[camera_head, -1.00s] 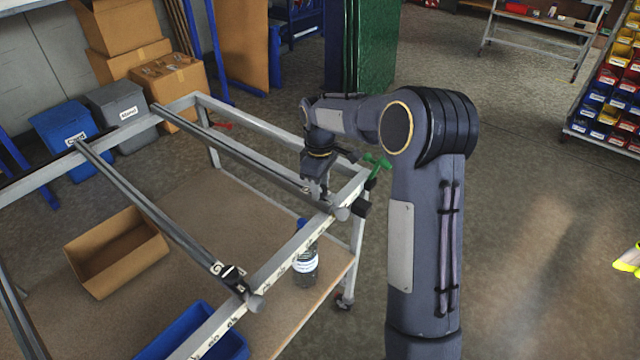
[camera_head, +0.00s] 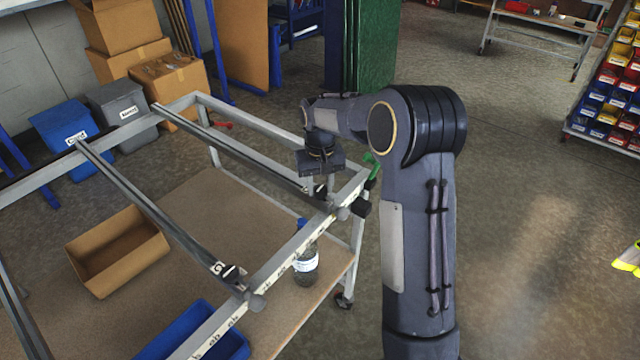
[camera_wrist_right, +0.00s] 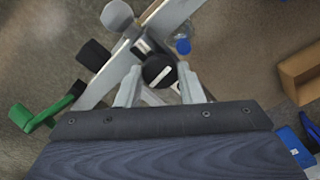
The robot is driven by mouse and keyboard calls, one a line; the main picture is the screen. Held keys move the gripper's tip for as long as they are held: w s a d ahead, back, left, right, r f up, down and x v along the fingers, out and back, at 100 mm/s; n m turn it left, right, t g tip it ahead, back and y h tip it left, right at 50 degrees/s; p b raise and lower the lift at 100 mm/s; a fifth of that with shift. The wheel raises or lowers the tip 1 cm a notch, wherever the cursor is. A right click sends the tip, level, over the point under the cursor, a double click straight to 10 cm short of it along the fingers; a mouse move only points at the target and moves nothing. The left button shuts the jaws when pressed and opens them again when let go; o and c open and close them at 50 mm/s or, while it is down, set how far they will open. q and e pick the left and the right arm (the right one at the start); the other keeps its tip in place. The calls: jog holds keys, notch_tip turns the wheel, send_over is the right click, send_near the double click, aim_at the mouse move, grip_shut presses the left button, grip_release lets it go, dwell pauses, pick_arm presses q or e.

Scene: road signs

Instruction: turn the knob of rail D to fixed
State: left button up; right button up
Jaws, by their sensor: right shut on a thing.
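The rail under my right arm (camera_head: 245,152) runs across the grey frame; I cannot read its letter. Its black knob (camera_wrist_right: 160,68), with a white line on top, shows in the wrist view. My right gripper (camera_head: 322,193) points down at the near end of this rail, its fingers on either side of the knob and shut on it. The fingers also show around the knob in the wrist view (camera_wrist_right: 160,75). In the head view the gripper mostly hides this knob. My left gripper is not in view.
A second rail (camera_head: 150,205) has its own black-and-white knob (camera_head: 230,272). A bottle (camera_head: 306,265), an open cardboard box (camera_head: 115,252) and a blue bin (camera_head: 215,345) stand on the lower shelf. A green handle (camera_wrist_right: 40,115) sits beside the gripper.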

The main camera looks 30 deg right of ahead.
aim_at(320, 188)
jog(key=shift+m, duration=0.6)
jog(key=shift+w, duration=0.1)
jog(key=o, duration=1)
jog(key=shift+c, duration=0.2)
jog(key=shift+r+b, duration=0.3)
jog(key=shift+r, duration=3.65)
